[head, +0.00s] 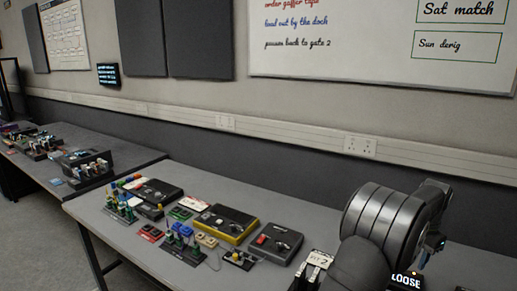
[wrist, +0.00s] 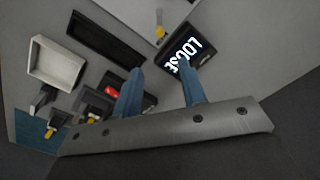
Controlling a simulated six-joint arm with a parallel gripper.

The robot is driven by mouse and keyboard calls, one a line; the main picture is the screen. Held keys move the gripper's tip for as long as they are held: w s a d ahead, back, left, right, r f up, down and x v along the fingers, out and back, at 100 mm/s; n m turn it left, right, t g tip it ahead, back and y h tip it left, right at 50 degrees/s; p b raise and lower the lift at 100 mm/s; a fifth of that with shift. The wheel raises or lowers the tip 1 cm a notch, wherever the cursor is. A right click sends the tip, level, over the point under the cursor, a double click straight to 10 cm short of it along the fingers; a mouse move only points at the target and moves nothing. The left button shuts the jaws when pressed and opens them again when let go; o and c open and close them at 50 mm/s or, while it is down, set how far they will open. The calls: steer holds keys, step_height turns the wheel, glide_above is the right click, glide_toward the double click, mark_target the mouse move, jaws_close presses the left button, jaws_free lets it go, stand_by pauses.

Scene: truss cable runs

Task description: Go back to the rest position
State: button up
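My gripper (wrist: 162,78) shows in the wrist view as two blue fingers, spread apart with only grey surface seen between them. It is open and empty. The right finger overlaps a dark box with a lit LOOSE display (wrist: 188,50). The left finger lies near a dark block with a red part (wrist: 112,92). In the head view my arm fills the lower right, and I cannot make out the fingers there. The LOOSE display (head: 406,281) shows at the bottom edge of the head view, close to my arm.
The grey bench (head: 130,240) carries a yellow-edged box (head: 226,224), a dark box with a red part (head: 274,243) and several small connector stands. In the wrist view, a white tray (wrist: 55,63) and a dark slotted panel (wrist: 105,38) lie left of my fingers. A wall stands behind the bench.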

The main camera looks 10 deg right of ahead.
step_height(320, 180, down, 15)
steer(key=shift+f, duration=0.2)
steer(key=m, duration=0.2)
steer(key=shift+s+a+m, duration=0.1)
steer(key=shift+s+m, duration=0.3)
step_height(320, 180, up, 17)
steer(key=s+d+n+g+h, duration=0.1)
steer(key=s+d+h, duration=0.2)
steer(key=s, duration=0.3)
steer(key=s+d+n+g+h, duration=0.1)
steer(key=s+d+g+h, duration=0.1)
steer(key=s+d+h, duration=0.2)
steer(key=shift+s+r+h, duration=0.2)
steer(key=shift+s+h, duration=0.7)
steer(key=shift+s, duration=0.25)
stand_by(1.6)
